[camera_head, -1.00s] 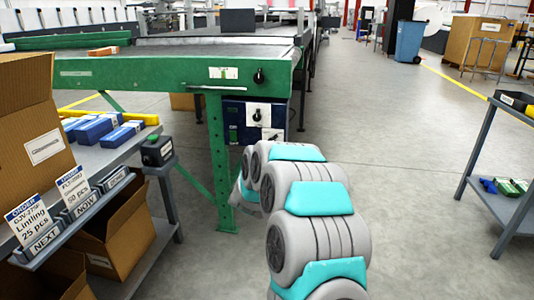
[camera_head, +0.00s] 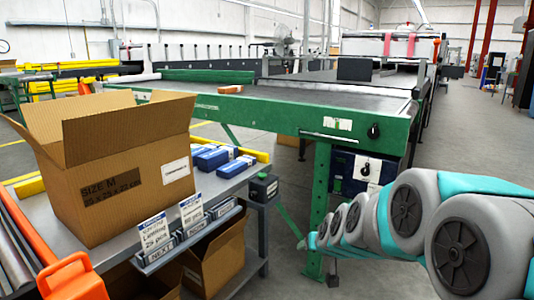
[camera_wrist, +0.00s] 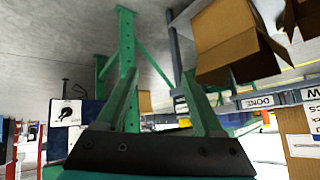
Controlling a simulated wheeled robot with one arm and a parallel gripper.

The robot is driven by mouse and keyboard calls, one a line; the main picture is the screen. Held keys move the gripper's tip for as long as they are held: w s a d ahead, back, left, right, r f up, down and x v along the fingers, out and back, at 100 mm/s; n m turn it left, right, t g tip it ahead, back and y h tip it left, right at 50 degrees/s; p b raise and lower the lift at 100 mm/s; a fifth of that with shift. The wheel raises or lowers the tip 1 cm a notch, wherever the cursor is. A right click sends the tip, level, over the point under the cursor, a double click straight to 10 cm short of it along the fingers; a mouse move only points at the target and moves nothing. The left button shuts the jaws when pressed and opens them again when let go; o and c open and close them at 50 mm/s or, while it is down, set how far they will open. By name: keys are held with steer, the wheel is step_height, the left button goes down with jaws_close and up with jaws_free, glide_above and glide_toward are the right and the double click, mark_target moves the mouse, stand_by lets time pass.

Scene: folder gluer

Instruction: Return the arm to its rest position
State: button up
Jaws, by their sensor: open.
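My arm (camera_head: 400,220) reaches in from the right edge of the head view, with grey and teal links. Its far end is low beside the green leg of the conveyor table. My gripper (camera_wrist: 162,85) shows in the wrist view as two green fingers on a dark palm. The fingers are apart with nothing between them. The wrist view is upside down and shows the green table leg (camera_wrist: 126,45) beyond the left finger.
A grey bench at the left carries an open cardboard box (camera_head: 125,165), blue packs (camera_head: 212,158) and order signs (camera_head: 153,230). Another box (camera_head: 215,255) sits below. The green-framed conveyor (camera_head: 270,115) with its control panel (camera_head: 365,170) stands behind my arm. Floor shows beyond, at the right.

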steer(key=s+d+r+g+h+p, duration=0.1)
steer(key=s+g, duration=0.9)
steer(key=s, duration=3)
steer(key=shift+d+n+p, duration=0.4)
steer(key=shift+d+p, duration=0.4)
steer(key=shift+p, duration=0.1)
steer(key=shift+c, duration=0.2)
